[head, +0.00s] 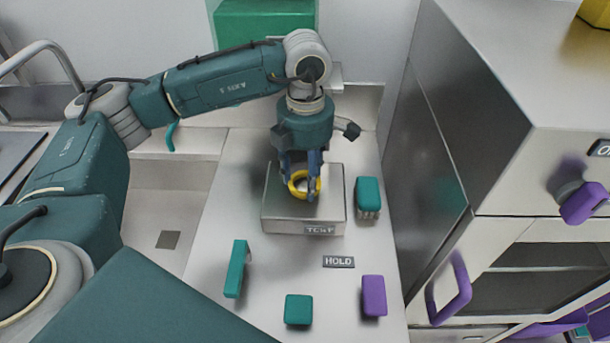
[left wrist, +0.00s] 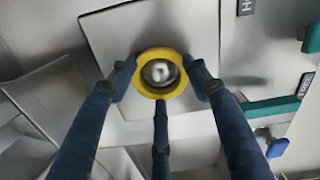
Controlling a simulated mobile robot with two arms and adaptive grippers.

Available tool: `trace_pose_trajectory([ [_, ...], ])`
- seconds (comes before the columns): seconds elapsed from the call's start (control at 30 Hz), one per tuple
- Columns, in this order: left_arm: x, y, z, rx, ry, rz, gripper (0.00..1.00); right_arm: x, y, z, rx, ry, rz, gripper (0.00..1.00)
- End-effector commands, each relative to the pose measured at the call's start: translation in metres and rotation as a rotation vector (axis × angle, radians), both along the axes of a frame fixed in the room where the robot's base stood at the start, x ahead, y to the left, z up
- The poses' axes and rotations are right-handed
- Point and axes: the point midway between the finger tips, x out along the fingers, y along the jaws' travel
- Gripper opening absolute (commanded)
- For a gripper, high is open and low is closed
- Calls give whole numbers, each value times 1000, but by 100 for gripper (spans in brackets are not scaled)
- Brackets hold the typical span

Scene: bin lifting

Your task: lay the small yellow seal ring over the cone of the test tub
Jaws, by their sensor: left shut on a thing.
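The yellow seal ring (head: 304,184) is between the fingers of my left gripper (head: 303,180), which is shut on it. In the left wrist view the ring (left wrist: 160,73) sits between the blue fingertips (left wrist: 160,80). The test tub (head: 290,226) is a grey metal box labelled TEST on the counter under the gripper. Through the ring's hole I see a shiny round metal cone top (left wrist: 159,73), roughly centred. I cannot tell whether the ring touches the cone or hangs above it. My right gripper is not in view.
A teal brush (head: 368,196) stands right of the tub. Nearer on the counter are a teal bracket-like piece (head: 236,268), a teal block (head: 298,309), a purple block (head: 374,296) and a HOLD label (head: 338,262). A metal cabinet (head: 470,130) walls the right side; a sink lies left.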

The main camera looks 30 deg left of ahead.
Motion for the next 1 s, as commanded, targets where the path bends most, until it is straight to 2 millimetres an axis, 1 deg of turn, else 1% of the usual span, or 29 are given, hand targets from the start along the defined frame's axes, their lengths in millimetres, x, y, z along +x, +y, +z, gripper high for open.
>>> trace_pose_trajectory([
  [0.3, 0, 0, -1, 0, 0, -1, 30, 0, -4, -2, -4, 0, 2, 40],
  [0.33, 0, 0, -1, 0, 0, 0, 54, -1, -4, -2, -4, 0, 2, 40],
  [0.4, 0, 0, -1, 0, 0, 0, 68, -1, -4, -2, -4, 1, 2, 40],
  [0.43, 0, 0, -1, 0, 0, 0, 70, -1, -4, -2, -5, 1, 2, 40],
  [0.67, 0, 0, -1, 0, 0, 0, 70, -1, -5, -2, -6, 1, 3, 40],
  [0.77, 0, 0, 2, 1, -1, 0, 70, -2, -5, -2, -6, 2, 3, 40],
  [0.87, 1, 0, 12, 0, -3, 0, 70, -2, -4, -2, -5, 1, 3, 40],
  [0.97, 1, 0, 31, -1, -5, 0, 70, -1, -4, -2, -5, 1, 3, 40],
  [1.0, 2, 0, 40, -1, -5, 1, 70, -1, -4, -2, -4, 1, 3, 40],
])
